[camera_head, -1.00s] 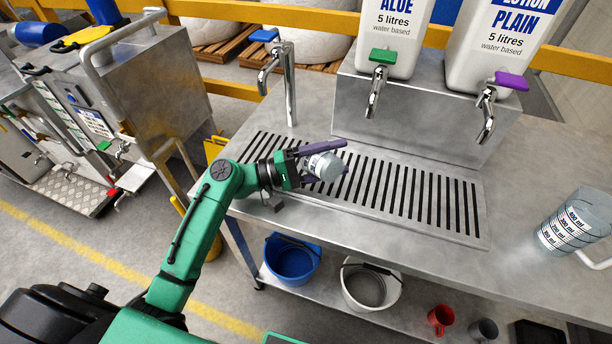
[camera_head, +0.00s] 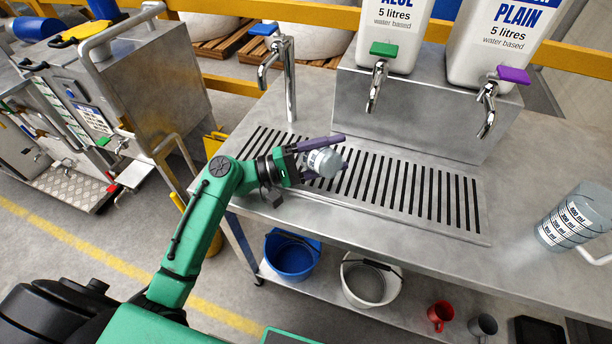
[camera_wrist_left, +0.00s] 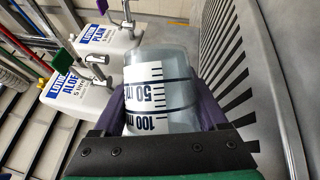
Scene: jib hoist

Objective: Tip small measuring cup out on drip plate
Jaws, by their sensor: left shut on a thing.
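My left gripper (camera_head: 322,157) is shut on the small measuring cup (camera_head: 326,163), a clear cup with dark markings. The cup is tilted above the left part of the slotted drip plate (camera_head: 400,199). In the left wrist view the cup (camera_wrist_left: 165,88) sits between the purple fingers and shows marks of 50 and 100 ml. The drip plate's slots (camera_wrist_left: 228,70) run along the right of that view. I cannot tell whether liquid is in the cup or flowing from it. My right gripper is not in view.
A tap with a blue handle (camera_head: 287,80) stands behind the drip plate. Two white canisters with a green tap (camera_head: 381,52) and a purple tap (camera_head: 512,76) stand on a raised steel block. A large measuring jug (camera_head: 577,218) stands at right. Buckets sit on the lower shelf.

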